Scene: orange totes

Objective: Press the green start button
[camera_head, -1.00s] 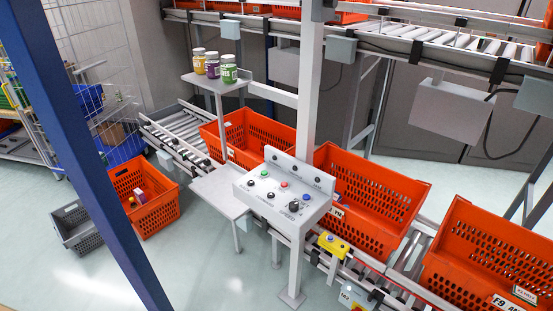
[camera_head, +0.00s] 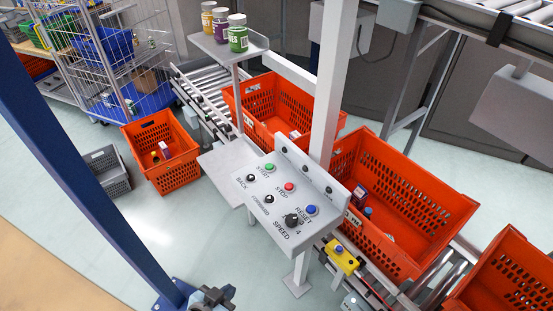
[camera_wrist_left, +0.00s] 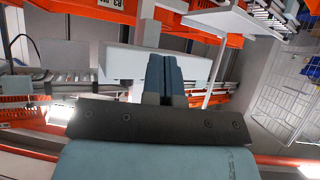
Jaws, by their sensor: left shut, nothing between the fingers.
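The green start button (camera_head: 269,168) is a small round button at the upper left of the pale grey control panel (camera_head: 262,207). A red stop button (camera_head: 289,187), a blue reset button (camera_head: 311,209), black knobs and a speed dial (camera_head: 291,220) share the panel. My left gripper (camera_head: 208,296) shows at the bottom edge of the head view, left of and apart from the panel. In the left wrist view its two fingers (camera_wrist_left: 164,76) are together with nothing between them. No buttons can be made out there. My right gripper is not in view.
Orange totes (camera_head: 400,180) stand on the roller conveyor behind the panel. A shelf with several jars (camera_head: 238,34) rises beyond it. A blue post (camera_head: 70,160) crosses the left side. A yellow box with a blue button (camera_head: 341,257) sits below the panel. Pale floor (camera_head: 120,225) lies open at left.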

